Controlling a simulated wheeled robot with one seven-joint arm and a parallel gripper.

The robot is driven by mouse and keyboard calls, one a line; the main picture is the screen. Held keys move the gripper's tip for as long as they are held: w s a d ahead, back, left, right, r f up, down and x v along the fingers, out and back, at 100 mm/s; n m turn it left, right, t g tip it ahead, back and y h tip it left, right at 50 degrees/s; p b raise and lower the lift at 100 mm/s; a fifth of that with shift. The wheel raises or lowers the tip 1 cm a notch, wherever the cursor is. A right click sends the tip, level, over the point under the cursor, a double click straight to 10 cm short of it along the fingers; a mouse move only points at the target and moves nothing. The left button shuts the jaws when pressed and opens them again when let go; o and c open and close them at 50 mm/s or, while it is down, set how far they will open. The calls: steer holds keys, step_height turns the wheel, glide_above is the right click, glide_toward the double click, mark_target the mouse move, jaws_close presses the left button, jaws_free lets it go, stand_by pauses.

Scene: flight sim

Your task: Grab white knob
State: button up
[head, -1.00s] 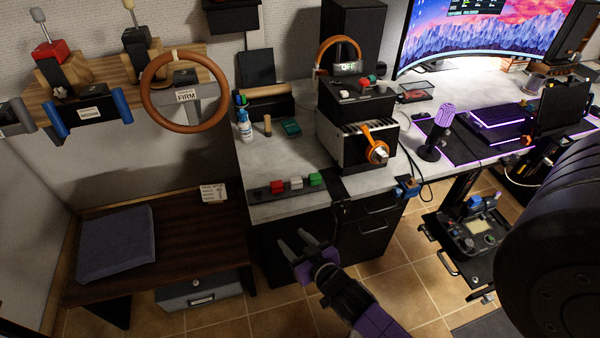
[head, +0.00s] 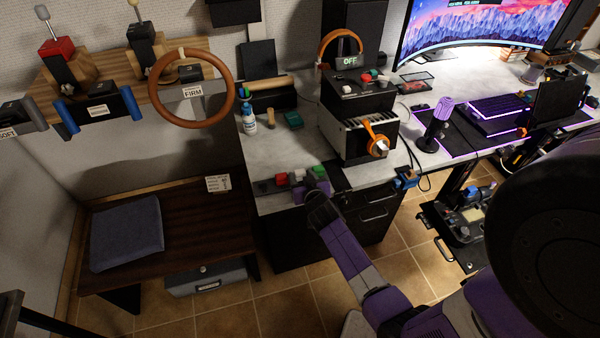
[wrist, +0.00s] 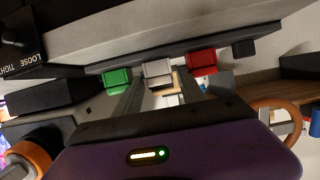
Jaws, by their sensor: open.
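The white knob (head: 297,176) sits in a row on the front edge of the grey desk, between a red knob (head: 281,180) and a green knob (head: 318,171). In the wrist view, the white knob (wrist: 157,71) lies straight ahead, with the green knob (wrist: 117,80) to its left and the red knob (wrist: 203,63) to its right. My gripper (head: 308,188) is open at the row. Its two fingers (wrist: 161,82) point at the white knob, one toward each side of it. I cannot tell whether they touch it.
A black knob (head: 264,187) ends the row. A black box with an orange lever (head: 374,138) stands to the right on the desk. A spray bottle (head: 248,121) stands behind the row. A dark wooden bench (head: 190,225) with a cushion (head: 127,233) is at left.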

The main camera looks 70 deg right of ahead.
steer(key=shift+x, duration=1.3)
jaws_close()
